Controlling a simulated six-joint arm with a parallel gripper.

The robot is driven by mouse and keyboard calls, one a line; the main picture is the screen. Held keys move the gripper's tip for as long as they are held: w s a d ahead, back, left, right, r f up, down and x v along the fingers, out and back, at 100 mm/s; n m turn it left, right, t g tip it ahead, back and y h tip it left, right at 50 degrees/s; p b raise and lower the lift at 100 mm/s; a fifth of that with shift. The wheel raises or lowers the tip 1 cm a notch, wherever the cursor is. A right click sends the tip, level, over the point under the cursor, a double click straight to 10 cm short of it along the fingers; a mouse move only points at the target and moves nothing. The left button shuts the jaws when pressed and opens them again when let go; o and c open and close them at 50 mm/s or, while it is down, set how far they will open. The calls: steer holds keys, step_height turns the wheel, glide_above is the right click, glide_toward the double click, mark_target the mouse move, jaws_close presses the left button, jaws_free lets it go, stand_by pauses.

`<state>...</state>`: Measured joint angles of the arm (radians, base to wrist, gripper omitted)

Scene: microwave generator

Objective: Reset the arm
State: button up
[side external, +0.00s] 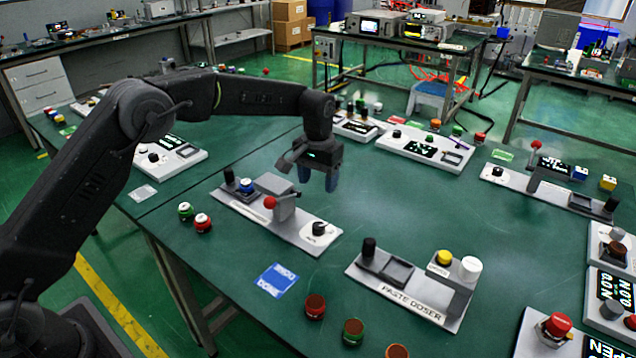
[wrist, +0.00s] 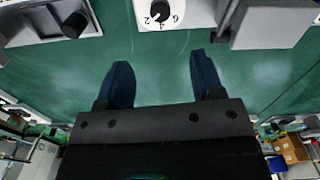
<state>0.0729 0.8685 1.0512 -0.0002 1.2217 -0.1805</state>
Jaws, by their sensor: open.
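My gripper (side external: 318,180) hangs over the green table (side external: 180,245), pointing down, just behind a grey station with a red ball lever (side external: 270,202) and a black dial (side external: 319,228). In the wrist view my gripper (wrist: 162,80) shows two dark blue fingers spread apart with only bare green table between them. It holds nothing. The numbered dial (wrist: 160,12) shows at the top of the wrist view, beyond the fingertips.
A paste doser (side external: 413,292) stands in front to the right. Red and green buttons (side external: 202,222) and a blue card (side external: 278,279) lie near the front edge. A white panel (side external: 425,148) stands behind.

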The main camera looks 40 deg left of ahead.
steer(key=shift+r, duration=0.1)
steer(key=s+a+r+t, duration=0.3)
steer(key=s+r, duration=1.4)
steer(key=s+a+f+m+t, duration=0.1)
steer(key=s+f+t, duration=0.1)
steer(key=s, duration=1.7)
steer(key=shift+s+f+t, duration=0.25)
steer(key=shift+f+t, duration=0.05)
steer(key=shift+f, duration=0.2)
